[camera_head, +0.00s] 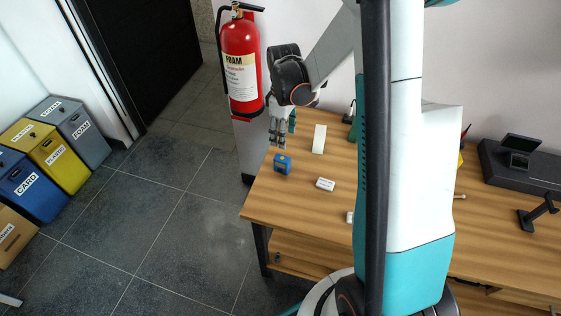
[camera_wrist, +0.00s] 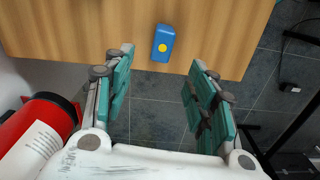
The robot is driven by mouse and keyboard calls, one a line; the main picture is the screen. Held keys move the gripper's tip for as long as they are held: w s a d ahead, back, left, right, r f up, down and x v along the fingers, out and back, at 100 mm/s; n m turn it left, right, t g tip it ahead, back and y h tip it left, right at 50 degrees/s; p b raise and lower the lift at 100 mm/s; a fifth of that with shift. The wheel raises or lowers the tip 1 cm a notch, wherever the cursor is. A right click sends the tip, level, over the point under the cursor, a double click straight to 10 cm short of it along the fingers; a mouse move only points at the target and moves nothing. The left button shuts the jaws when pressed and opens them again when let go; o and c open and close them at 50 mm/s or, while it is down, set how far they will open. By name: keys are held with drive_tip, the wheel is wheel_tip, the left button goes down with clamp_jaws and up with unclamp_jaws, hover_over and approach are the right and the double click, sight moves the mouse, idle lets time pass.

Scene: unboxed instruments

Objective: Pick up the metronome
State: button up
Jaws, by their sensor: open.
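A small blue block with a round yellow spot, most likely the metronome (camera_head: 282,164), sits on the wooden table near its left edge. In the wrist view the metronome (camera_wrist: 163,41) lies on the table close to its edge, between the lines of my fingertips and beyond them. My gripper (camera_head: 280,140) hangs pointing down just above and behind the metronome in the head view. In the wrist view my gripper (camera_wrist: 162,58) is open, with its two teal-padded fingers wide apart and nothing between them.
On the wooden table (camera_head: 263,200), a white labelled box (camera_head: 325,184) lies right of the metronome and a long white item (camera_head: 319,139) lies behind. A red fire extinguisher (camera_head: 241,62) stands beyond the table's left end. Several labelled bins (camera_head: 62,158) stand at far left. The floor between is clear.

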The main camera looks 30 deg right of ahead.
sight(282, 158)
wheel_tip(282, 158, down, 8)
drive_tip(key=shift+f+b, duration=0.2)
drive_tip(key=shift+b, duration=1.05)
drive_tip(key=shift+s+a+f+b, duration=0.15)
drive_tip(key=shift+f+b, duration=1.1)
drive_tip(key=shift+f, duration=1.4)
drive_tip(key=shift+r, duration=0.1)
drive_tip(key=c, duration=1.2)
